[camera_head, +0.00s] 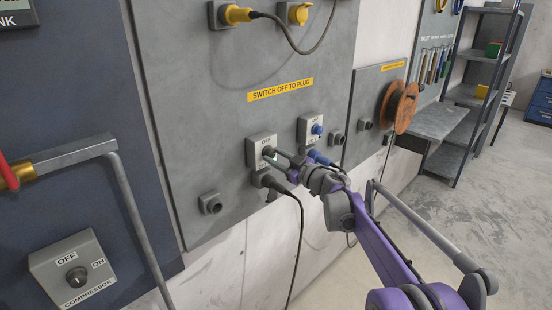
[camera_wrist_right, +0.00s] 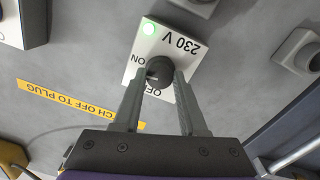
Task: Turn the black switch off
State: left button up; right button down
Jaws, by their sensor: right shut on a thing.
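The black switch is a round black knob (camera_wrist_right: 159,70) on a light grey box (camera_wrist_right: 146,38) marked 230 V, ON and OFF. A green light (camera_wrist_right: 149,29) on the box is lit. In the head view this box (camera_head: 257,141) is on the grey wall panel, with its knob partly behind the gripper. My right gripper (camera_head: 271,155) is at the box front. In the wrist view its two fingers (camera_wrist_right: 160,78) are shut on the knob, one on each side. I cannot tell which way the knob points. My left gripper is not in view.
A similar box with a blue knob (camera_head: 317,129) is to the right. A black plug (camera_head: 262,179) with a hanging cable is just below. A compressor switch box (camera_head: 76,273) is lower left. A yellow label (camera_head: 281,89) is above. An orange reel (camera_head: 400,107) juts out at right.

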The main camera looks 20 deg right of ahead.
jog(key=n, duration=0.3)
jog(key=shift+n, duration=0.3)
jog(key=n, duration=0.4)
jog(key=shift+n, duration=0.4)
jog(key=n, duration=0.4)
jog(key=shift+d+y, duration=0.1)
jog(key=shift+y, duration=0.3)
jog(key=shift+n, duration=2.2)
jog(key=shift+c, duration=2.2)
grip_release()
